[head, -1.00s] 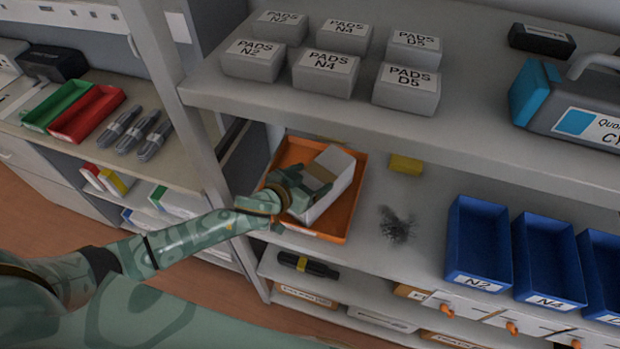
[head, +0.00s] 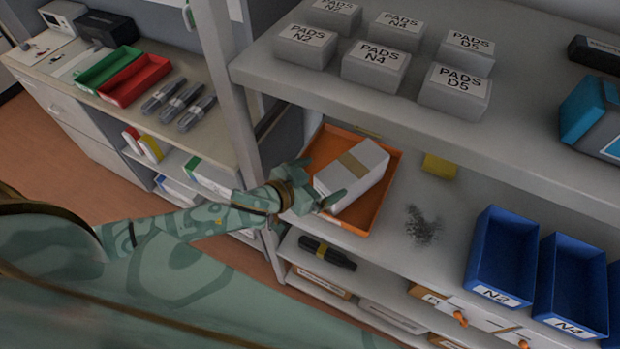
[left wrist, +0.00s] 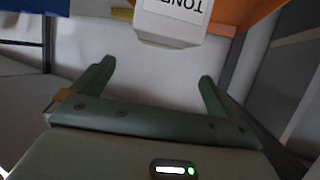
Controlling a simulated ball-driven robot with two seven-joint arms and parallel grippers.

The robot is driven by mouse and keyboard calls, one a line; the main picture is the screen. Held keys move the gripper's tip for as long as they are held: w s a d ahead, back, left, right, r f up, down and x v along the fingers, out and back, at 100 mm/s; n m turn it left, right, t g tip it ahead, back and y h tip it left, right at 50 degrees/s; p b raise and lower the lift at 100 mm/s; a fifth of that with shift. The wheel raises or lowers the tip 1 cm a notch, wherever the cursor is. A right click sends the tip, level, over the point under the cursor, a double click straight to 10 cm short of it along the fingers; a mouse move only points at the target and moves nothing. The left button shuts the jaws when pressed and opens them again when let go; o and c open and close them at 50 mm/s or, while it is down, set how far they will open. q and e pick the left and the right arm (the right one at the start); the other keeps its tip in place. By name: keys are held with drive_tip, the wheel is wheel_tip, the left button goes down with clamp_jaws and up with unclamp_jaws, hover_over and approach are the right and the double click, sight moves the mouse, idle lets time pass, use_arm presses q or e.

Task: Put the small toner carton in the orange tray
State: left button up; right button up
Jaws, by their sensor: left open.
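The small toner carton (head: 350,176), a pale box with a tan band, is inside the outline of the orange tray (head: 388,190) on the middle shelf. I cannot tell whether it lies fully flat. Its labelled end, with TONER upside down, shows in the left wrist view (left wrist: 172,22), with part of the orange tray (left wrist: 240,12) behind it. My left gripper (head: 320,184) is at the carton's near left end, open and empty. In the left wrist view the open fingers (left wrist: 157,72) are apart from the carton. My right gripper is not in view.
Blue bins (head: 502,260) stand at the right of the shelf. A dark powder spill (head: 423,226) and a yellow block (head: 440,166) lie between them and the tray. The upper shelf (head: 400,105) with pad boxes overhangs behind. A shelf post (head: 232,120) stands left.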

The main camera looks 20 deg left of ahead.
use_arm(q)
drive_tip(key=shift+v, duration=1.85)
